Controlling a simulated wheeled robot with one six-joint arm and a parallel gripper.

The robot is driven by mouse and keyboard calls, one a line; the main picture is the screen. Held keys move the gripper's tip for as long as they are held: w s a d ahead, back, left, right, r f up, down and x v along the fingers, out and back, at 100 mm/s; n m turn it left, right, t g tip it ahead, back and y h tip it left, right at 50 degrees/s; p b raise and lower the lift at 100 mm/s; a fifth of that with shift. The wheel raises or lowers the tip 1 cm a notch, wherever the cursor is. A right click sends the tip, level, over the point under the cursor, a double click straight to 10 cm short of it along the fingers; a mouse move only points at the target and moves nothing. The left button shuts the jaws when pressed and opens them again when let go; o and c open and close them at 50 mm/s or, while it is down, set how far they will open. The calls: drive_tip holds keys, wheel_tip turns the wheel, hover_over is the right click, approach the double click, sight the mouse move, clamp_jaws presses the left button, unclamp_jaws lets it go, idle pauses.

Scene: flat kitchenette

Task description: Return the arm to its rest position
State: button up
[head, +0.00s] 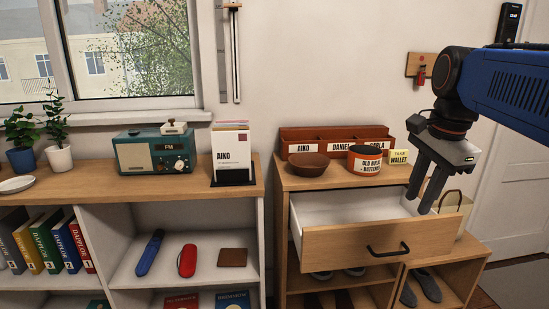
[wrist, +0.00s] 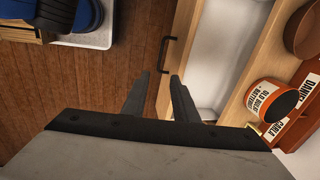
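My gripper (head: 418,204) hangs from the blue and black arm at the right of the head view, fingers pointing down over the right end of the open drawer (head: 375,246). The two dark fingers are apart with nothing between them; they also show in the wrist view (wrist: 160,78). The drawer is pulled out, and the white inside that shows is bare. In the wrist view the drawer's black handle (wrist: 167,55) lies just beyond the fingertips.
Shoes lie below. The left shelf (head: 130,199) holds a radio (head: 154,150) and cards (head: 231,152). A door is at right.

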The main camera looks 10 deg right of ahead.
drive_tip(key=s+a+f+n+t, duration=0.1)
drive_tip(key=s+a+f+n, duration=0.3)
drive_tip(key=f+n, duration=0.4)
drive_tip(key=s+a+f+n+t, duration=0.1)
drive_tip(key=s+a+f+n, duration=0.2)
drive_tip(key=f+n, duration=0.6)
wheel_tip(320, 180, down, 3)
drive_tip(key=shift+s+a+t, duration=0.3)
drive_tip(key=shift+s+a, duration=0.1)
drive_tip(key=shift+s, duration=0.8)
